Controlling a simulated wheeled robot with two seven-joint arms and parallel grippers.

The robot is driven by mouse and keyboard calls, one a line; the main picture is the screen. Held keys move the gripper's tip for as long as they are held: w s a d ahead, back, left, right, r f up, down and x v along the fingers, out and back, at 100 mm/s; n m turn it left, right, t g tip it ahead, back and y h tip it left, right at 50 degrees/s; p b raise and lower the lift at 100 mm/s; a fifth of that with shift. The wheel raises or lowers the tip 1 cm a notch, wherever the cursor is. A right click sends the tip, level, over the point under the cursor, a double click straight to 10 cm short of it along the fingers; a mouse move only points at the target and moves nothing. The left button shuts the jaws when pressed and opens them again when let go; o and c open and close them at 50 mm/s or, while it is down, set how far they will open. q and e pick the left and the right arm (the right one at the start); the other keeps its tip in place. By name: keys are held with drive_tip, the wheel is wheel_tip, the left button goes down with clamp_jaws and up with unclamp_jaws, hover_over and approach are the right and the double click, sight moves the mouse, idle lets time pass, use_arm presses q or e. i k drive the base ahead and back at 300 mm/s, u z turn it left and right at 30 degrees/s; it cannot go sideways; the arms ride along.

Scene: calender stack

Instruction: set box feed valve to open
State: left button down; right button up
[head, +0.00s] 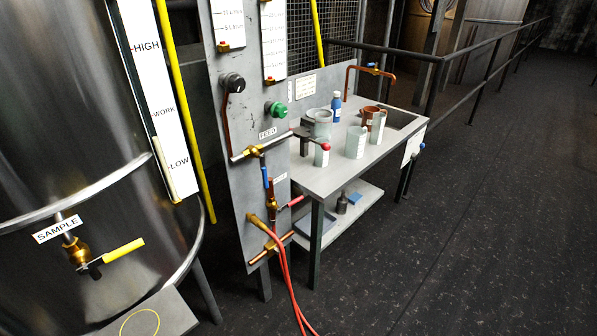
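The panel (232,190) at the centre left carries a FEED label (267,133). Just below the label, a brass valve (254,151) sits on a slanting copper pipe. A blue lever (265,178) hangs steeply down below this valve, across the pipe's run. A lower fitting has a red lever (295,201) pointing right and up, beside a small label too small to read. I cannot tell for certain from the labels which of these is the box feed valve. Neither of my grippers is in view.
A steel tank (60,110) with a yellow-handled SAMPLE valve (123,251) stands left. A bench (340,178) with cups, a blue bottle (336,106) and a sink stands right of the panel. Red hoses (285,275) trail to the floor. The dark floor (470,240) at right is clear.

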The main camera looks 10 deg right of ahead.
sight(262, 158)
drive_tip(key=z, duration=1.45)
drive_tip(key=i, duration=4.15)
drive_tip(key=u, duration=4.5)
